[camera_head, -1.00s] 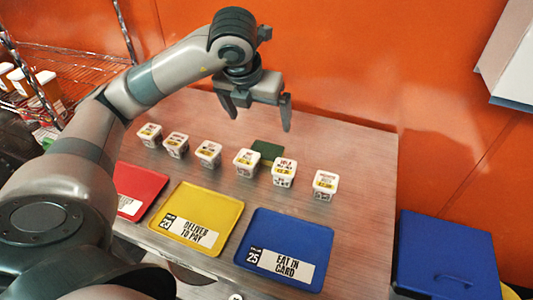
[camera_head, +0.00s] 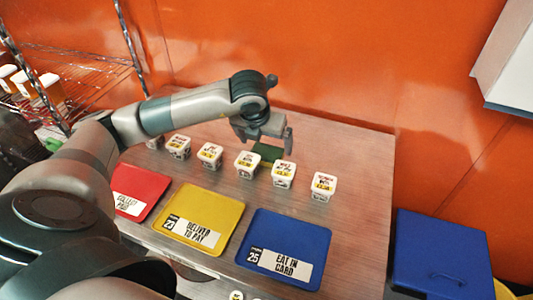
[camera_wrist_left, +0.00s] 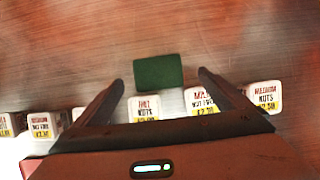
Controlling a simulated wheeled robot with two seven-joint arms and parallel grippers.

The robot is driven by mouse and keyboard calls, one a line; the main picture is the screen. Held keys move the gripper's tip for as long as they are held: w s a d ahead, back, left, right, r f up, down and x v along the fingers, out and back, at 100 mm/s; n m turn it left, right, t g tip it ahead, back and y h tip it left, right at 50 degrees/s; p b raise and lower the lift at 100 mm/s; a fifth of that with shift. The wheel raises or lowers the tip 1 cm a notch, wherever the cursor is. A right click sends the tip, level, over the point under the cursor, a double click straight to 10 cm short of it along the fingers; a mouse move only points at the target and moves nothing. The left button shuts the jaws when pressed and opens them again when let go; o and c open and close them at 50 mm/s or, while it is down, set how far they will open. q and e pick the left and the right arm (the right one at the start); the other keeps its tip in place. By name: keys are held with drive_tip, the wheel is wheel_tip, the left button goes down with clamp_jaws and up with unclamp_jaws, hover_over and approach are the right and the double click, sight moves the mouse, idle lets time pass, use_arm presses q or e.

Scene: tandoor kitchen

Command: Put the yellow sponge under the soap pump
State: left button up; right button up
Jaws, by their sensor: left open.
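A dark green, flat rectangular block (camera_head: 268,153) lies on the metal counter behind the row of small white tubs. It may be the sponge seen from its green side; I cannot make out a clear yellow face. It also shows in the left wrist view (camera_wrist_left: 158,72), lying between the two fingertips in the picture. My left gripper (camera_head: 267,145) is open and points down over the block, apparently with nothing between its fingers. It also shows in the left wrist view (camera_wrist_left: 160,80). I see no soap pump. My right gripper is not in view.
Several white labelled tubs (camera_head: 283,174) stand in a row just in front of the block, close to the gripper. Red (camera_head: 143,184), yellow (camera_head: 211,206) and blue (camera_head: 290,240) trays lie nearer. An orange wall (camera_head: 340,60) is behind; a blue bin (camera_head: 445,255) stands right.

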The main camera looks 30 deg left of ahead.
sight(266, 152)
use_arm(q)
drive_tip(key=shift+f, duration=0.15)
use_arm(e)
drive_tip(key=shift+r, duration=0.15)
use_arm(q)
drive_tip(key=shift+w+a+f+p, duration=0.1)
drive_tip(key=shift+f+p, duration=0.15)
drive_tip(key=shift+p, duration=0.15)
drive_tip(key=p+x, duration=0.1)
drive_tip(key=x, duration=0.2)
drive_tip(key=shift+a+p, duration=0.1)
drive_tip(key=shift+p, duration=0.25)
drive_tip(key=shift+f, duration=0.7)
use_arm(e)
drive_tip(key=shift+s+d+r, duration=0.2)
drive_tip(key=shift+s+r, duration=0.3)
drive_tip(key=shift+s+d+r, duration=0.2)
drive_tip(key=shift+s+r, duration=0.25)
use_arm(q)
drive_tip(key=shift+c, duration=0.3)
drive_tip(key=c, duration=1.1)
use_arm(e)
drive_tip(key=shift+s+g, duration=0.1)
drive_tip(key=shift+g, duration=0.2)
use_arm(q)
drive_tip(key=shift+c, duration=0.2)
